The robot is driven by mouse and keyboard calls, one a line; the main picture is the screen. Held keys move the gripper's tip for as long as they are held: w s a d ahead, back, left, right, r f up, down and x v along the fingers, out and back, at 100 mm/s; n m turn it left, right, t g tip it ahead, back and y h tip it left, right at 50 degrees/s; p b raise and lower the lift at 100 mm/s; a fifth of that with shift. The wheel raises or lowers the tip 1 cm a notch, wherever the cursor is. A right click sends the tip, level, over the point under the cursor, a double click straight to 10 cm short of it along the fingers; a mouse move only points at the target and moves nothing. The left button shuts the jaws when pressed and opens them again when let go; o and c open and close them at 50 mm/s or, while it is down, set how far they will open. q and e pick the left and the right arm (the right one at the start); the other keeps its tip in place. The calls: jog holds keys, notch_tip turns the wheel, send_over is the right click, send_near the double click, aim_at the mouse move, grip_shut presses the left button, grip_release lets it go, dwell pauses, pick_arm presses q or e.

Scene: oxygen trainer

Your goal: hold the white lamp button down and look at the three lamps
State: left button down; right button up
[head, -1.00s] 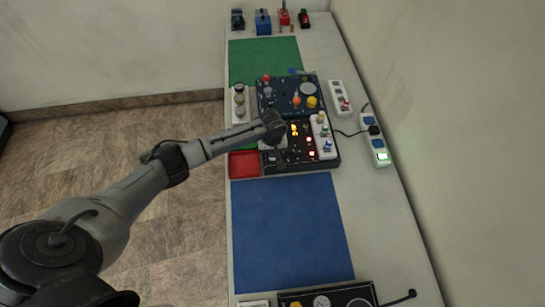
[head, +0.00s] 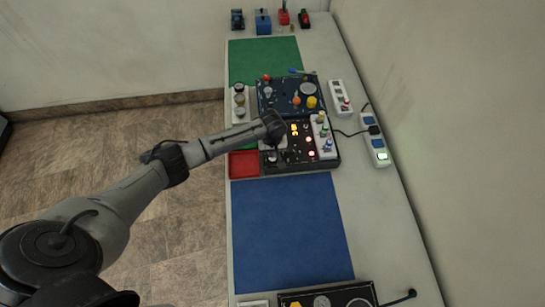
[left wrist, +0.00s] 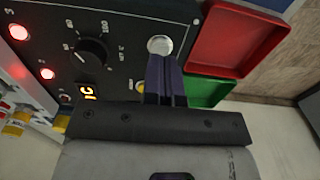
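The white lamp button (left wrist: 160,45) is round with a metal rim, on the dark panel (left wrist: 118,22) in the left wrist view. My left gripper (left wrist: 161,62) is shut, its dark purple fingers together and empty. The fingertips overlap the button's near edge in this view; I cannot tell whether they touch it or press it down. Red lamps glow on the panel: one (left wrist: 18,32) and another (left wrist: 47,74) are bright, and a third (left wrist: 65,98) looks dimmer. In the head view two lamps (head: 309,140) (head: 311,153) look bright. My right gripper is not in view.
A red tray (head: 231,165) lies left of the panel, and a black knob (left wrist: 91,52) stands near the button. A white strip of coloured items (head: 323,135) stands at the panel's right. The blue mat (head: 292,230) in front is clear.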

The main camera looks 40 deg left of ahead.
pick_arm(q)
jog(key=shift+f, duration=0.5)
jog(key=shift+f+b, duration=0.5)
jog(key=shift+f, duration=0.2)
dwell(0.7)
dwell(0.8)
dwell(0.7)
dwell(0.8)
